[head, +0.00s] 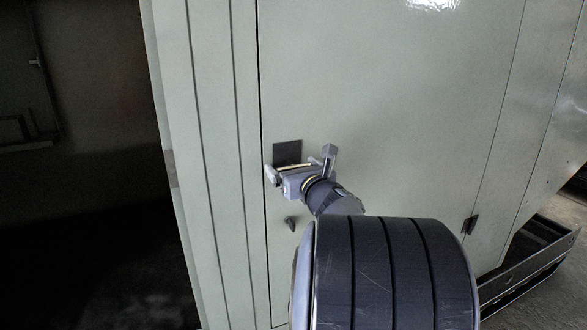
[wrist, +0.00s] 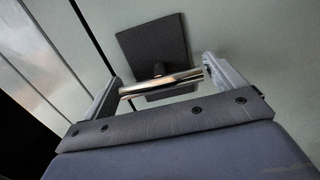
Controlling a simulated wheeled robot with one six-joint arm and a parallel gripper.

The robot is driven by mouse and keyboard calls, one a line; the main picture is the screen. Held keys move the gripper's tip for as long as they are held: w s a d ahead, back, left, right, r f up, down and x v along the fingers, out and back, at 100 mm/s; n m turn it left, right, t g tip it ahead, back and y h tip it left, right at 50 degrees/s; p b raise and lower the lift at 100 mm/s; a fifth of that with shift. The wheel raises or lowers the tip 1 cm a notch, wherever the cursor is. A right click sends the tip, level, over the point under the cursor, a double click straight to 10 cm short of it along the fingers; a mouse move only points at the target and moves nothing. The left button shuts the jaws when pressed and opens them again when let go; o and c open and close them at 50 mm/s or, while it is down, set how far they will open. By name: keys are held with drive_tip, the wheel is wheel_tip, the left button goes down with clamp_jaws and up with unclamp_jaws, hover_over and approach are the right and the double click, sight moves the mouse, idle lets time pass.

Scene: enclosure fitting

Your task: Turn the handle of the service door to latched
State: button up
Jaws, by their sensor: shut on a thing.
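The service door (head: 385,85) is a pale grey-green panel, and it looks flush with the frame on its left. A dark square plate (head: 287,150) is fixed near its left edge; the plate also shows in the wrist view (wrist: 152,42). The handle (wrist: 160,83) is a shiny metal bar on a short stem in front of the plate. It lies roughly level, tilted a little in the wrist view. My gripper (head: 300,169) is at the handle, with one finger at each end of the bar, shut on it. In the head view the gripper hides most of the handle.
A small dark fitting (head: 291,223) sticks out below the handle. Another dark fitting (head: 470,225) is at the door's lower right. A dark open space (head: 80,200) lies left of the enclosure. A metal rail (head: 530,265) runs along the floor at right.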

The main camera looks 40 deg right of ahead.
drive_tip(key=shift+f+n+b, duration=0.1)
drive_tip(key=shift+n+b, duration=0.2)
drive_tip(key=shift+b, duration=0.2)
drive_tip(key=n+b, duration=0.1)
drive_tip(key=b, duration=0.1)
drive_tip(key=n+b, duration=0.1)
drive_tip(key=shift+f+n+b, duration=0.2)
drive_tip(key=shift+n+b, duration=0.1)
drive_tip(key=shift+b, duration=0.1)
drive_tip(key=n+b, duration=0.5)
drive_tip(key=b, duration=0.1)
drive_tip(key=n+b, duration=0.5)
drive_tip(key=shift+n, duration=0.4)
drive_tip(key=shift+r+n+b, duration=0.2)
drive_tip(key=shift+n+b, duration=1.5)
drive_tip(key=shift+n, duration=0.2)
drive_tip(key=o, duration=0.7)
drive_tip(key=shift+r, duration=0.1)
